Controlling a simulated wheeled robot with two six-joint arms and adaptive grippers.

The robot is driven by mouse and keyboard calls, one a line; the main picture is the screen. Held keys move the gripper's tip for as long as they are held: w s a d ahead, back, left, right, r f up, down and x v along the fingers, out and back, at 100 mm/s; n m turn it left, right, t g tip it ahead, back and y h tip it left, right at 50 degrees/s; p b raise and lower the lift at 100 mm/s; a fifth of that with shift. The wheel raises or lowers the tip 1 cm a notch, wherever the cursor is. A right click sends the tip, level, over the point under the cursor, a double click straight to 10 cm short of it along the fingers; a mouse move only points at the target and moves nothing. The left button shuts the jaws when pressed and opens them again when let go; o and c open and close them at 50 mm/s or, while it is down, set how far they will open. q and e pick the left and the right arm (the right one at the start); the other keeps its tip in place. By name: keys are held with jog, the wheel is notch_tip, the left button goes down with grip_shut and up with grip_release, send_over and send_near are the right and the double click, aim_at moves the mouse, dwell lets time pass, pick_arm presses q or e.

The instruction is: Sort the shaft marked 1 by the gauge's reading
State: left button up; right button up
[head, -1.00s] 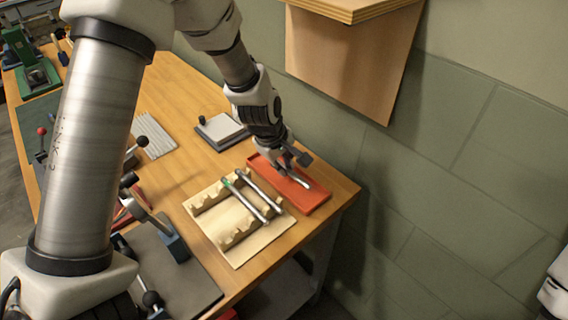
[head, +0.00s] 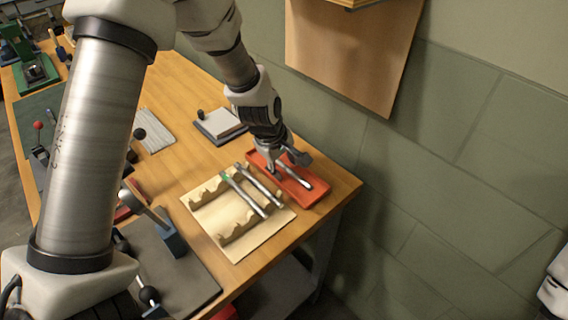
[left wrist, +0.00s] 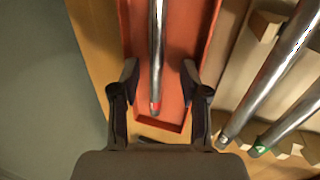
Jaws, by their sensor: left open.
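A steel shaft (head: 303,183) with a red band near its end lies in the red tray (head: 318,197). It also shows in the left wrist view (left wrist: 158,50). My left gripper (head: 284,163) is over the tray. In the left wrist view its open fingers (left wrist: 159,78) stand on either side of the shaft's banded end, with gaps on both sides. Two more shafts lie in the pale wooden rack (head: 205,217) beside the tray. One of them (head: 244,194) has a green mark; the other (head: 263,185) lies nearer the tray. No number is legible on any shaft. My right gripper is out of view.
A grey and white block with a black knob (head: 220,125) stands behind the rack. A ribbed grey plate (head: 156,130) and a dark mat (head: 170,275) with a blue-based fixture (head: 174,240) are to the left. A wooden board (head: 350,55) hangs on the wall behind the tray.

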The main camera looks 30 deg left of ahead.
pick_arm(q)
jog(key=v, duration=1.2)
